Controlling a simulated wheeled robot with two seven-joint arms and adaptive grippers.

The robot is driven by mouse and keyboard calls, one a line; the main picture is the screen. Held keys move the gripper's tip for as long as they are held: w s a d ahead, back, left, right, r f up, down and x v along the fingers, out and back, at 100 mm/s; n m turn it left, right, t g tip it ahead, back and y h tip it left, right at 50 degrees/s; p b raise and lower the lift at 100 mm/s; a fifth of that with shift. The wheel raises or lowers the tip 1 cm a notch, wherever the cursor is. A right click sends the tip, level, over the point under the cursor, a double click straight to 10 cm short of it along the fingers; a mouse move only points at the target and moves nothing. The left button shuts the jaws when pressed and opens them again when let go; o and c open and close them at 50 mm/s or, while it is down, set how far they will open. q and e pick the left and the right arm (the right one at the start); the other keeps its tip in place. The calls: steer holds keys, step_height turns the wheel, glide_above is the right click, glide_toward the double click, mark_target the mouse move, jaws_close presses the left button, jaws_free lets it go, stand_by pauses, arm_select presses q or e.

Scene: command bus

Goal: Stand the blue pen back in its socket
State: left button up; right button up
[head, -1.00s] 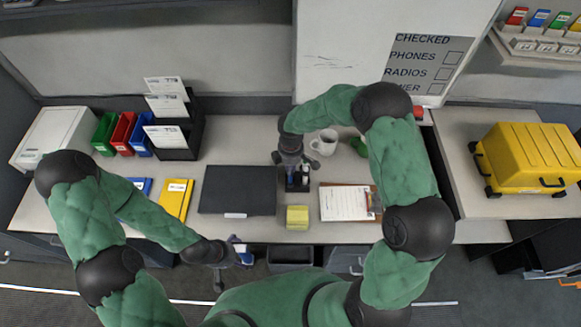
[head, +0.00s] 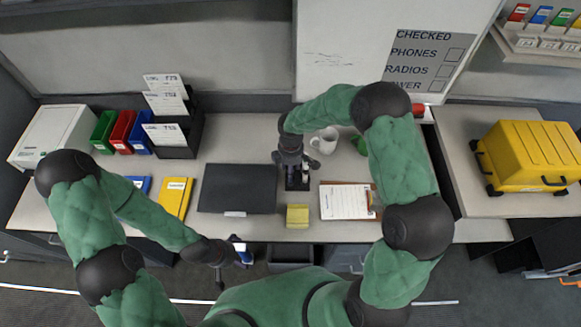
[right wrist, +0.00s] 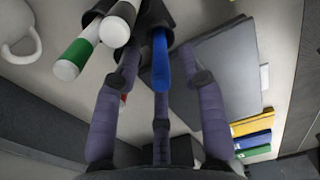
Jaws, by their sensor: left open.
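The blue pen (right wrist: 160,62) shows in the right wrist view between my right gripper's fingers, its far end entering a dark holder (right wrist: 168,17). It looks upright in the holder; how deep it sits cannot be told. My right gripper (right wrist: 159,50) is open, its fingers spread around the pen with gaps on both sides. In the head view the right gripper (head: 294,165) is over the black holder (head: 298,184) and hides the pen.
White markers, one with a green band (right wrist: 75,57), stand beside the pen. A white mug (head: 324,141) is close behind on the right. A black laptop-like slab (head: 237,188), yellow notes (head: 297,216) and a clipboard (head: 346,201) surround the holder.

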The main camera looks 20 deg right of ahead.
steer(key=shift+r, duration=0.1)
step_height(320, 180, up, 12)
stand_by(0.5)
stand_by(0.6)
